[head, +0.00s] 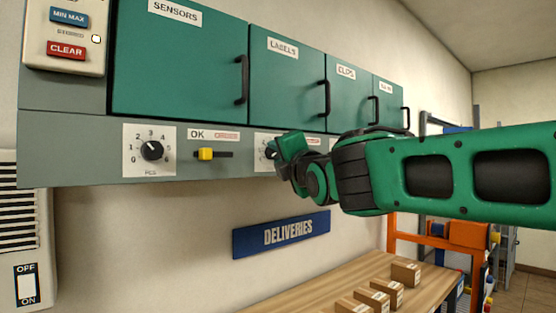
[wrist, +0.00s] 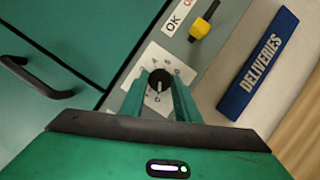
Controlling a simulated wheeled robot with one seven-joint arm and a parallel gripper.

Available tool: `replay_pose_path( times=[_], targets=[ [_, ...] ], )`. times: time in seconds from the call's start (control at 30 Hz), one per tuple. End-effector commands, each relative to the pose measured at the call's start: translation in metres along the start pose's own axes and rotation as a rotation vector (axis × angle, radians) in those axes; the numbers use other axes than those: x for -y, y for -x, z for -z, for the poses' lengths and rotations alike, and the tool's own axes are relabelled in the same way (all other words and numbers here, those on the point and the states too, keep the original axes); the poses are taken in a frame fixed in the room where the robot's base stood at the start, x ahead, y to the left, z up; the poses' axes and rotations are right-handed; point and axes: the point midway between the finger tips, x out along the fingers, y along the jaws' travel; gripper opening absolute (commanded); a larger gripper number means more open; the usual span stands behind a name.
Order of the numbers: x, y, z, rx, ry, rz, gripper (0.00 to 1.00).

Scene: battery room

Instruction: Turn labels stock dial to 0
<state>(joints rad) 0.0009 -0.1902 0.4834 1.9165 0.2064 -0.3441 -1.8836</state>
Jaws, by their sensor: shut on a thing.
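The labels stock dial (head: 270,153) is a black knob on a white numbered plate, below the green LABELS door (head: 284,75). In the head view my gripper (head: 279,152) covers much of it. In the wrist view the dial (wrist: 160,80) sits between the two green fingers of my gripper (wrist: 158,87), which are shut on it from both sides. A small white mark shows on the knob, toward the lower side of the picture. The numbers are small and partly hidden, so I cannot tell the exact reading.
The sensors dial (head: 151,150) and a yellow slider (head: 205,154) are to the left on the same grey panel. Black door handles (head: 241,80) stick out above. A blue DELIVERIES sign (head: 281,234) hangs below, over a wooden table (head: 300,300) with small boxes (head: 406,271).

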Motion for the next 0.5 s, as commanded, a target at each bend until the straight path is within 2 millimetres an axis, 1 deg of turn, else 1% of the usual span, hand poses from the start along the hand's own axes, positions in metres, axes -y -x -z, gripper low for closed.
replay_pose_path(
  times=[0.03, 0.13, 0.17, 0.2, 0.23, 0.5],
  targets=[
    [0.0067, -0.0001, 0.0030, -0.007, 0.001, 0.014, 0.07],
    [0.0069, -0.0001, 0.0030, -0.007, 0.001, 0.014, 0.07],
    [0.0070, -0.0001, 0.0030, -0.007, 0.001, 0.014, 0.36],
    [0.0067, -0.0002, 0.0029, -0.007, 0.001, 0.014, 0.46],
    [0.0063, -0.0002, 0.0027, -0.006, 0.001, 0.013, 0.48],
    [0.0031, 0.0002, 0.0011, -0.003, 0.000, 0.007, 0.48]
  ],
)
